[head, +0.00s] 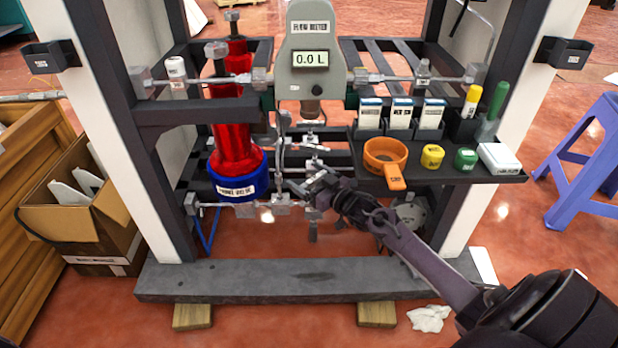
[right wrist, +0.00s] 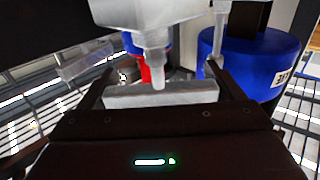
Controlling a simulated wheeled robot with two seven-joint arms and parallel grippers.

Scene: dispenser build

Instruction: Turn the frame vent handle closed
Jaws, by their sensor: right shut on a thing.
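My right gripper (head: 306,187) reaches in from the lower right to the piping under the flow meter, in the middle of the frame. In the right wrist view its two fingers (right wrist: 162,66) stand on either side of a flat light grey metal piece (right wrist: 160,96), which looks like the frame vent handle, and the gripper is shut on it. A grey valve body (right wrist: 150,20) with a downward nozzle is just beyond. In the head view the fingers and wrist hide most of the handle, so its angle cannot be told. My left gripper is not in view.
The flow meter (head: 309,60) reads 0.0 L above. A red cylinder with a blue base (head: 238,185) stands to the left. A black shelf (head: 440,168) on the right holds an orange ring clamp (head: 385,155), cups and boxes. A dark beam (head: 300,280) crosses below.

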